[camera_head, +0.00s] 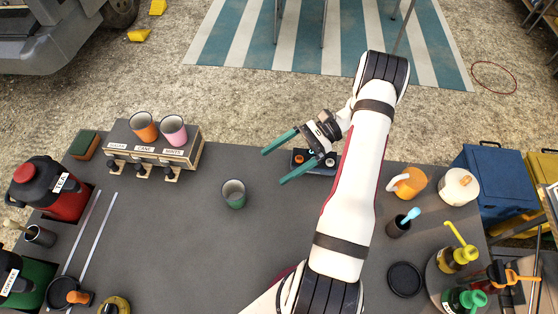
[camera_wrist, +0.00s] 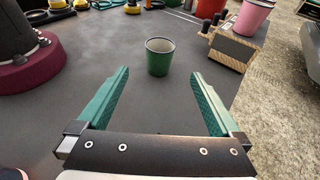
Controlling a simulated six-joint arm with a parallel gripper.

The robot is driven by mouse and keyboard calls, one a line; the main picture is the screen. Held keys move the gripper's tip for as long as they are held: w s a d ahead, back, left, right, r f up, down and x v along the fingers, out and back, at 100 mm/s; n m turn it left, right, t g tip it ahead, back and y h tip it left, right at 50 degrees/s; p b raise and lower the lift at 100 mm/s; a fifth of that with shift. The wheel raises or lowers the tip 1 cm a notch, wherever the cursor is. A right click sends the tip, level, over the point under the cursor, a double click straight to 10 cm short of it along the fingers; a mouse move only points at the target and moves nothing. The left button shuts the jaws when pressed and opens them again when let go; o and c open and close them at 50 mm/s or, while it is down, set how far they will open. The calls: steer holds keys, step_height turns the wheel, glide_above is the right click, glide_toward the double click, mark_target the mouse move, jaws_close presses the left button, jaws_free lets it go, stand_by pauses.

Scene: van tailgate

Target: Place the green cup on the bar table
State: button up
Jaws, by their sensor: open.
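The green cup (camera_head: 234,196) stands upright on the dark grey counter top (camera_head: 200,255), left of my gripper (camera_head: 273,168). My gripper is open and empty, its two teal fingers pointing toward the cup from the upper right. In the wrist view the green cup (camera_wrist: 159,60) stands beyond the fingertips, about centred between the fingers of my gripper (camera_wrist: 160,74), with a gap. Thin metal legs (camera_head: 323,22) stand on a striped rug at the top of the head view; what they carry is out of frame. I cannot tell whether they belong to the bar table.
An orange cup (camera_head: 143,128) and a pink cup (camera_head: 173,132) stand on a labelled rack (camera_head: 190,154) at the back left. A red tea urn (camera_head: 62,192) is far left. An orange mug (camera_head: 408,183), white jar (camera_head: 458,187) and pump bottles are right. Counter around the cup is clear.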

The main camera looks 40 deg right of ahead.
steer(key=shift+d, duration=0.2)
steer(key=shift+a+r, duration=0.15)
steer(key=shift+r, duration=0.2)
steer(key=s+a+r+n+g+h, duration=0.2)
steer(key=a+r+n+g+h, duration=0.15)
steer(key=a+r, duration=0.35)
steer(key=s+a+r+n+g+h, duration=0.25)
steer(key=a+r+n+h, duration=0.2)
steer(key=a+r, duration=0.25)
steer(key=s+a+r+n+t+h, duration=0.1)
steer(key=s+a+n+t+h, duration=0.2)
steer(key=s+n, duration=0.3)
steer(key=s+a+h, duration=0.1)
steer(key=s, duration=0.3)
steer(key=shift+s+a+t+h, duration=0.25)
steer(key=shift+a+t+h, duration=0.05)
steer(key=shift+a, duration=0.1)
